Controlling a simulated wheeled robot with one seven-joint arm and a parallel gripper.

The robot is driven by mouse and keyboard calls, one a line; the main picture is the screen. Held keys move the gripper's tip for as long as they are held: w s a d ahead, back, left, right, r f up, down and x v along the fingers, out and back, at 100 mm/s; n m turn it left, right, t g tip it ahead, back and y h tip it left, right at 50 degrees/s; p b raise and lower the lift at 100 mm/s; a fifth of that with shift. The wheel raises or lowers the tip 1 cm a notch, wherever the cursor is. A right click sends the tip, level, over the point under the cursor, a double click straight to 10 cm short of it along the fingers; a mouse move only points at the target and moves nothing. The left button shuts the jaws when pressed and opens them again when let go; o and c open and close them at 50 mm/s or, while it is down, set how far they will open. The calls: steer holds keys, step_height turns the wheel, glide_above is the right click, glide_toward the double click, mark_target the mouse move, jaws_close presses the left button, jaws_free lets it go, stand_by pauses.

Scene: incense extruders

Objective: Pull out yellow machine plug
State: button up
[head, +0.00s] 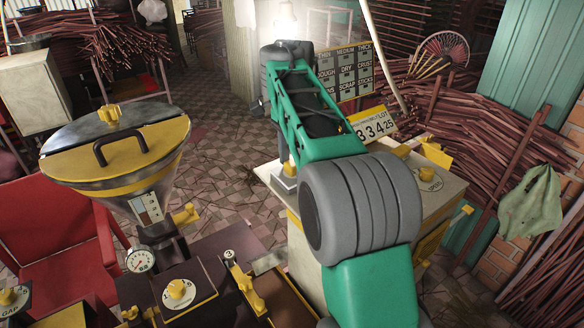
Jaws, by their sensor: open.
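I cannot pick out a plug for certain. The machine at the left has a funnel-shaped hopper (120,150) with a yellow and grey lid and yellow knobs. A cream cabinet with yellow trim (440,200) stands at the right, partly behind my arm. A small pale block with a yellow top (286,172) shows just left of my arm. My green and grey arm crosses the middle, and my gripper is hidden behind it or out of view.
A red chair (62,250) stands at the left behind the hopper. The machine's dark deck with a yellow dial (178,290) fills the lower left. Bundles of sticks (480,125) crowd the right and back. Tiled floor (225,160) is open between the machines.

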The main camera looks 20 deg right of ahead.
mark_target(293, 163)
steer(key=shift+c, duration=0.2)
stand_by(0.3)
jaws_close()
stand_by(0.4)
steer(key=shift+r, duration=0.1)
steer(key=shift+r+p, duration=2.95)
steer(key=shift+p, duration=0.1)
